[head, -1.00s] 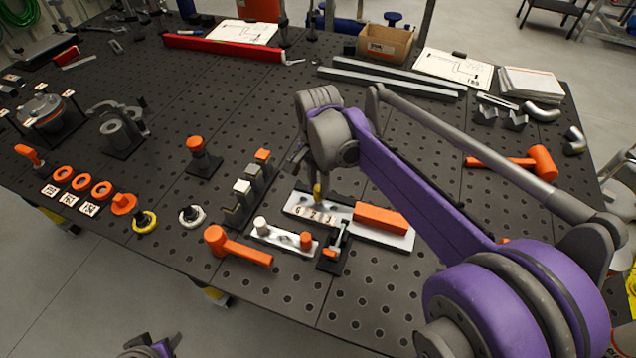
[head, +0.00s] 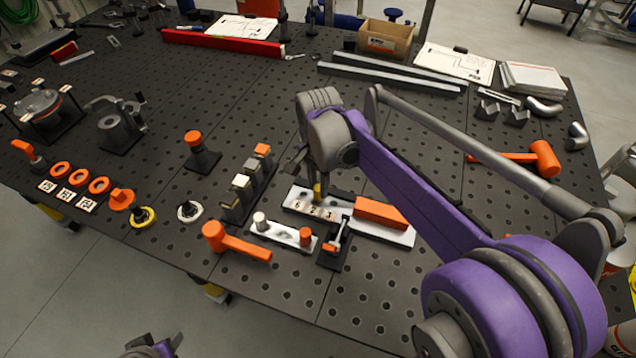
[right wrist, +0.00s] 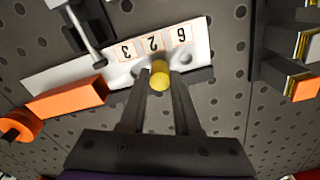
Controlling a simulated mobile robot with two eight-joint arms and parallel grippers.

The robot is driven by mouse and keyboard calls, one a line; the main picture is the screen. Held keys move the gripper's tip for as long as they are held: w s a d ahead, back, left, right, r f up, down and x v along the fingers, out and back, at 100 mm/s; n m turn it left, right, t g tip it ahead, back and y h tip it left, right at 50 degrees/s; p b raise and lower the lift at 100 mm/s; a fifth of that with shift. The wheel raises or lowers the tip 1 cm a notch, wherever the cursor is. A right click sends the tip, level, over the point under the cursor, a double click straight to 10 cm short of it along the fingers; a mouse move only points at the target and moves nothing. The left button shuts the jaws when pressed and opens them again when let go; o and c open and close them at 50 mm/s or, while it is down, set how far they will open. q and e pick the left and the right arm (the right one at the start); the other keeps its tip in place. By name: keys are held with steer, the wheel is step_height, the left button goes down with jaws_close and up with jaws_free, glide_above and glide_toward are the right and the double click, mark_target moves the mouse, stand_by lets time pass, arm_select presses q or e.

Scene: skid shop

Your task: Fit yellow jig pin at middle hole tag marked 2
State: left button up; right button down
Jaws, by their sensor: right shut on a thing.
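The yellow jig pin (head: 317,191) is upright between the fingers of my right gripper (head: 316,182). In the right wrist view the pin (right wrist: 160,76) shows its round yellow end between the two fingertips (right wrist: 159,84), right beside the middle tag 2 (right wrist: 153,44). The white jig plate (head: 292,199) carries a row of tags reading 6, 2, 3. The pin covers the spot by tag 2, so I cannot tell if its lower end is in the hole. A dark hole (right wrist: 186,58) shows near tag 6. A bit of my left arm shows at the bottom edge; its jaws are unclear.
An orange block (head: 381,213) lies on the plate's right part. A toggle clamp (head: 336,243), a white strip with two pegs (head: 283,234) and an orange mallet (head: 236,243) stand in front. A stepped rack (head: 246,186) is to the left.

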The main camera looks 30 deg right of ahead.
steer(key=shift+c, duration=1.5)
jaws_free()
steer(key=shift+r+p, duration=1.6)
steer(key=shift+r, duration=1.2)
steer(key=shift+r+p, duration=0.35)
steer(key=shift+r, duration=0.4)
arm_select(q)
steer(key=r, duration=0.1)
steer(key=w+r, duration=0.1)
steer(key=r, duration=0.1)
steer(key=w+r, duration=0.1)
steer(key=r, duration=0.1)
steer(key=shift+r, duration=0.15)
arm_select(e)
steer(key=shift+a, duration=0.1)
arm_select(q)
steer(key=shift+s, duration=0.15)
arm_select(e)
steer(key=shift+s+f, duration=0.1)
steer(key=shift+f, duration=0.05)
